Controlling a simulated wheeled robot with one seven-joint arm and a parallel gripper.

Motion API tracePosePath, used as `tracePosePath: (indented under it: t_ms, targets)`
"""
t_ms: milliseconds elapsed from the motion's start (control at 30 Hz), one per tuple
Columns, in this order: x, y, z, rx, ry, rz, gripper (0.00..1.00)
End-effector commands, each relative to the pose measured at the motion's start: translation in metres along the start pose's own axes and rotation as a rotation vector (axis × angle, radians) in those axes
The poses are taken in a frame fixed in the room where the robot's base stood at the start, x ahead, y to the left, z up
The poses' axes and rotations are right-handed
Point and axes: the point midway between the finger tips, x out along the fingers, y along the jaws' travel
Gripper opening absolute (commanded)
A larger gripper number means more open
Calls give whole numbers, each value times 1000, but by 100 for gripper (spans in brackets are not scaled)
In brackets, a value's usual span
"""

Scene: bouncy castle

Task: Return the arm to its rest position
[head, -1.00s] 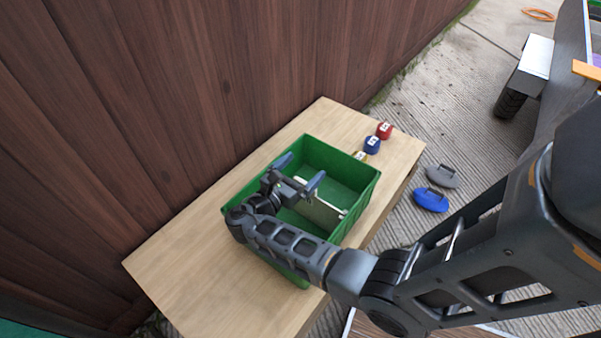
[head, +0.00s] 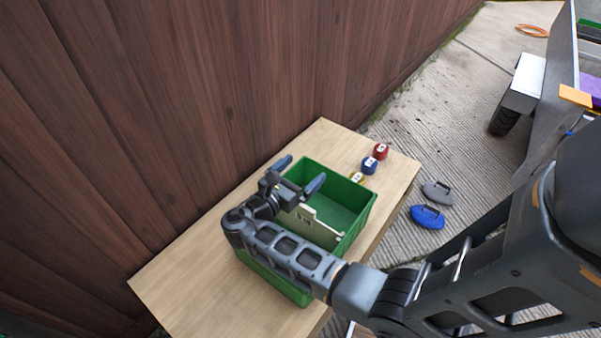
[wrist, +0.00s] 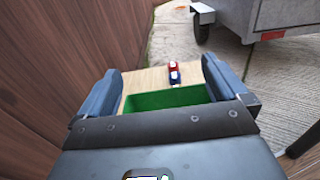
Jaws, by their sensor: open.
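My gripper (head: 299,174) is open above the green crate (head: 352,216) on the wooden table (head: 190,285). Nothing shows between its fingers. In the wrist view, the two fingers of my gripper (wrist: 160,92) stand wide apart, with the crate (wrist: 165,98) beyond and below them. A pale panel with a small label (head: 318,228) shows inside the crate. My arm crosses over the crate's near side and hides part of its inside.
Red (head: 380,151), blue (head: 369,165) and yellow (head: 357,178) small items stand beside the crate. A brown plank wall (head: 200,90) rises close behind the table. Grey (head: 437,194) and blue (head: 427,217) handled objects lie on the ground. A trailer (wrist: 275,18) stands farther off.

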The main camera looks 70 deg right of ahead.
Motion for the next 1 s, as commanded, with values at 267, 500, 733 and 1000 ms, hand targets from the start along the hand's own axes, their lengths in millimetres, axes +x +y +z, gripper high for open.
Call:
tracePosePath:
  t_ms: [267,500,733,1000]
  targets:
    - [0,0,8,0,0,0,100]
    - [-1,-2,4,5,11,10,100]
    - [-13,-38,-49,129,223,167,100]
    - [-66,-107,-108,448,705,355,100]
